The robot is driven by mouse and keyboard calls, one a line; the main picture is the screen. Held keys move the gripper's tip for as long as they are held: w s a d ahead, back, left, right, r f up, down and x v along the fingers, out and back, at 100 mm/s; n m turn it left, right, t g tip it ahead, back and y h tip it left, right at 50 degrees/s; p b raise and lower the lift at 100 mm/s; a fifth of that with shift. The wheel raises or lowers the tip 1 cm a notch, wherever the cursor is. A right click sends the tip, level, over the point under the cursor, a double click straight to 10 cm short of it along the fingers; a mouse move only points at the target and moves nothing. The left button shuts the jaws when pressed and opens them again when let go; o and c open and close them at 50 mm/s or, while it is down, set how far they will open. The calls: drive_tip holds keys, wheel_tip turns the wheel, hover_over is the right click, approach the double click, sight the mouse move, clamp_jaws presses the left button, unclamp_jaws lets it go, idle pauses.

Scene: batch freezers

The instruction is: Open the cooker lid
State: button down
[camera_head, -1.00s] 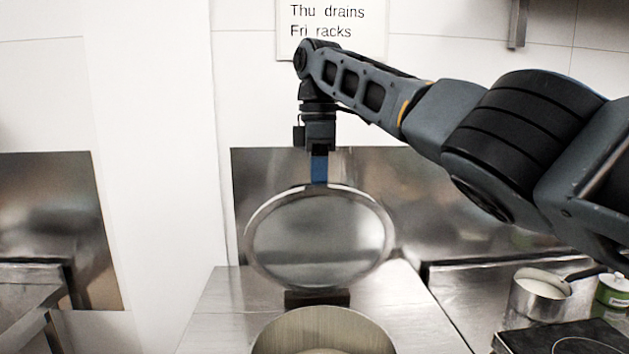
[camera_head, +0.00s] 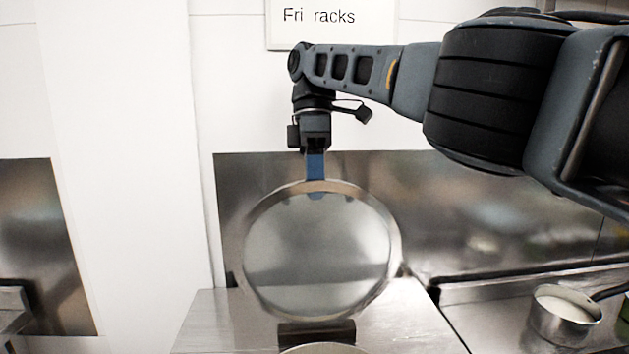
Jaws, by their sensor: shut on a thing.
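The round metal lid (camera_head: 315,255) of the cooker stands raised and nearly upright, its shiny inner face toward me. Its lower edge sits at a dark hinge block (camera_head: 317,333). Only a small rim of the cooker (camera_head: 322,349) shows at the bottom edge of the picture. My gripper (camera_head: 316,190) reaches down from above and is shut on the top edge of the lid. Its blue fingers overlap the lid's rim; the far side of the grip is hidden behind the lid.
A steel worktop (camera_head: 205,325) lies around the cooker, with a steel back panel (camera_head: 480,215) behind it. A saucepan (camera_head: 566,315) with pale contents stands at the lower right. A paper notice (camera_head: 330,20) hangs on the white wall above.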

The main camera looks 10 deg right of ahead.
drive_tip(key=shift+d+f, duration=0.2)
drive_tip(key=shift+f, duration=0.15)
drive_tip(key=c, duration=1.4)
unclamp_jaws()
drive_tip(key=shift+w, duration=0.1)
drive_tip(key=shift+o, duration=1.2)
drive_tip(key=shift+r, duration=0.15)
drive_tip(key=shift+a, duration=0.1)
